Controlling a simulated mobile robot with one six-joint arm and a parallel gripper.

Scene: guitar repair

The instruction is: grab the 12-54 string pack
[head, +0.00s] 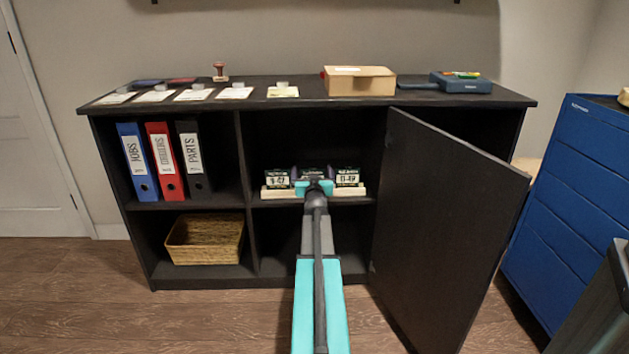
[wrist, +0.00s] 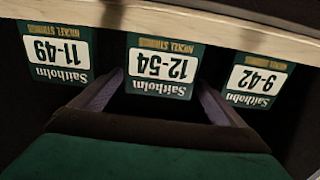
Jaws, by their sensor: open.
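The 12-54 string pack (wrist: 161,66) is dark green with a white label. It shows upside down in the middle of the wrist view. In the head view the middle pack (head: 313,172) is partly hidden behind my gripper (head: 314,187). My gripper's two fingers (wrist: 160,100) are apart and reach toward the 12-54 pack, one on each side of its lower part in the wrist view. I cannot tell whether either finger touches it.
The 9-42 pack (head: 278,179) stands to the left and the 11-49 pack (head: 347,178) to the right, behind a pale wooden strip (head: 272,194). The open cabinet door (head: 448,220) stands close right of my arm. The cabinet top (head: 305,95) overhangs the compartment.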

